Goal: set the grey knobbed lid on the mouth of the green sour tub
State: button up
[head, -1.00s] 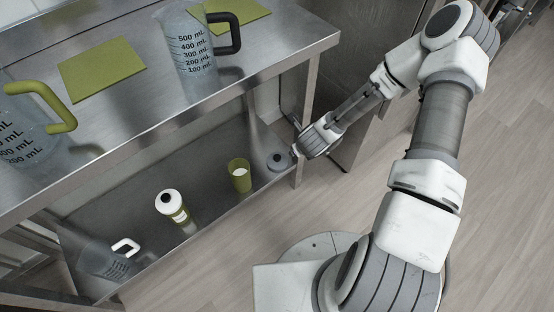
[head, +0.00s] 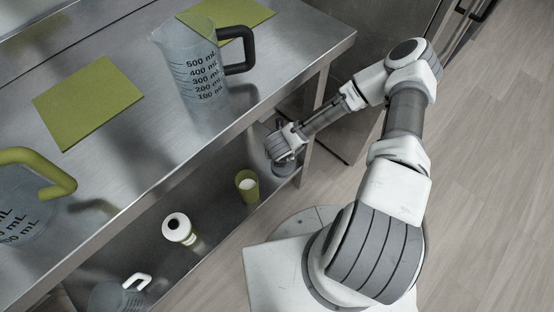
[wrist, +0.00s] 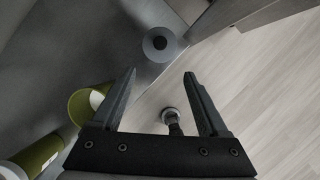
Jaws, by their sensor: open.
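The green tub (head: 246,187) stands upright on the lower shelf, its mouth uncovered and something white inside. It also shows at the left in the wrist view (wrist: 77,108). The grey lid (wrist: 159,43), a round disc with a dark knob on top, lies on the shelf near its corner. In the head view the lid (head: 284,169) is mostly hidden by my gripper. My gripper (wrist: 159,75) is open and empty. In the wrist view the lid is beyond the gap between the fingertips, and the tub is left of the left finger.
A white-topped bottle (head: 178,229) and a clear jug with a white handle (head: 121,294) stand farther along the lower shelf. The steel upper counter (head: 150,140) overhangs it, carrying measuring jugs (head: 205,75) and green mats (head: 88,102). A table leg (head: 308,150) is close to my gripper.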

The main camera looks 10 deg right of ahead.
jog(key=b, duration=0.5)
send_over(282, 171)
jog(key=f, duration=1)
jog(key=shift+s+a+f, duration=0.2)
jog(key=shift+b+x, duration=1.85)
jog(key=shift+x, duration=1.3)
jog(key=shift+w+d+r, duration=0.1)
jog(key=shift+r, duration=0.05)
grip_shut()
